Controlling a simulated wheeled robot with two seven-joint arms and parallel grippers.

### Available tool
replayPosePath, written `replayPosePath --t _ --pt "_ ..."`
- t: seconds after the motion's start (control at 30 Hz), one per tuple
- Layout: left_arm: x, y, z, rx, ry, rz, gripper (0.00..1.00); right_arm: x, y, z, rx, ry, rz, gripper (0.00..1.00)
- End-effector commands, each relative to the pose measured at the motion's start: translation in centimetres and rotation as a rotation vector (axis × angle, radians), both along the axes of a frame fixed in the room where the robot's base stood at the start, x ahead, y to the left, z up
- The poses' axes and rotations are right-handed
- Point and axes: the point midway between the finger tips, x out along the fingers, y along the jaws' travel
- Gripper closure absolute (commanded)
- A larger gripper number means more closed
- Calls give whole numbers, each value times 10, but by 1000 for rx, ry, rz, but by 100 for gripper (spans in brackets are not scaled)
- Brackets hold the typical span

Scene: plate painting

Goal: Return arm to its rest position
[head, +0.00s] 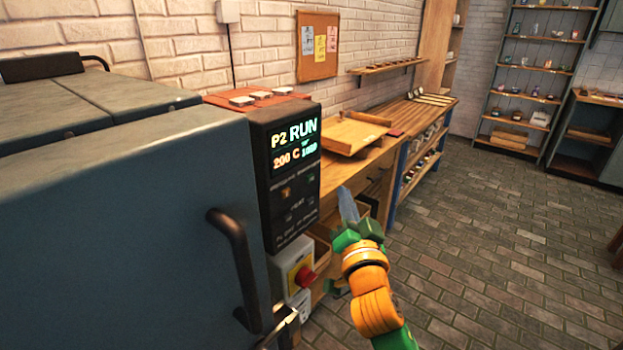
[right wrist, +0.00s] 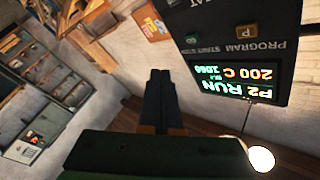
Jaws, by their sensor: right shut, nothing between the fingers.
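My right arm, orange and green, comes up from the bottom of the head view. My right gripper (head: 347,205) is to the right of the kiln's control panel (head: 283,190), apart from it. In the right wrist view the right gripper's dark fingers (right wrist: 160,78) are together and hold nothing. The panel display (head: 296,145) reads "P2 RUN" and "200 C"; it also shows, turned over, in the right wrist view (right wrist: 236,80). My left gripper is not in view.
The large blue-grey kiln (head: 120,230) with a dark handle (head: 235,265) fills the left. A red knob (head: 305,276) sits below the panel. A wooden workbench (head: 365,165) with a tray runs along the brick wall. The brick floor (head: 480,240) to the right is clear.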

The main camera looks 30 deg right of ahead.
Motion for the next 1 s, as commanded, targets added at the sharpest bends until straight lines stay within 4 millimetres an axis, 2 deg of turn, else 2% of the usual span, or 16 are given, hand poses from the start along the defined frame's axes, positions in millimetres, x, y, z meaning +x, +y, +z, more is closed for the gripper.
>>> replayPosePath --t 0.23,0.3,0.37,0.43,0.5,0.6,0.7,0.8,0.93,1.0 --pt "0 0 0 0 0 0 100 0 0 0 1 1 0 100" --pt "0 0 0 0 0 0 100 -1 2 -12 -6 45 1 100" --pt "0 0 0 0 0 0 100 -5 6 -41 -31 163 6 100" --pt "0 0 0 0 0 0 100 -19 17 -96 -86 390 37 100" --pt "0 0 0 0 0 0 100 -44 33 -152 -155 638 104 100" --pt "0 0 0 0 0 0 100 -85 56 -211 -246 920 236 100" --pt "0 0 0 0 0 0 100 -129 78 -253 -322 1136 391 100" --pt "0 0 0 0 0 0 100 -173 99 -282 -390 1308 563 100" --pt "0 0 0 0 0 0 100 -234 126 -305 -466 1481 818 100" --pt "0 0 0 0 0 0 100 -226 126 -334 -464 1495 816 100"
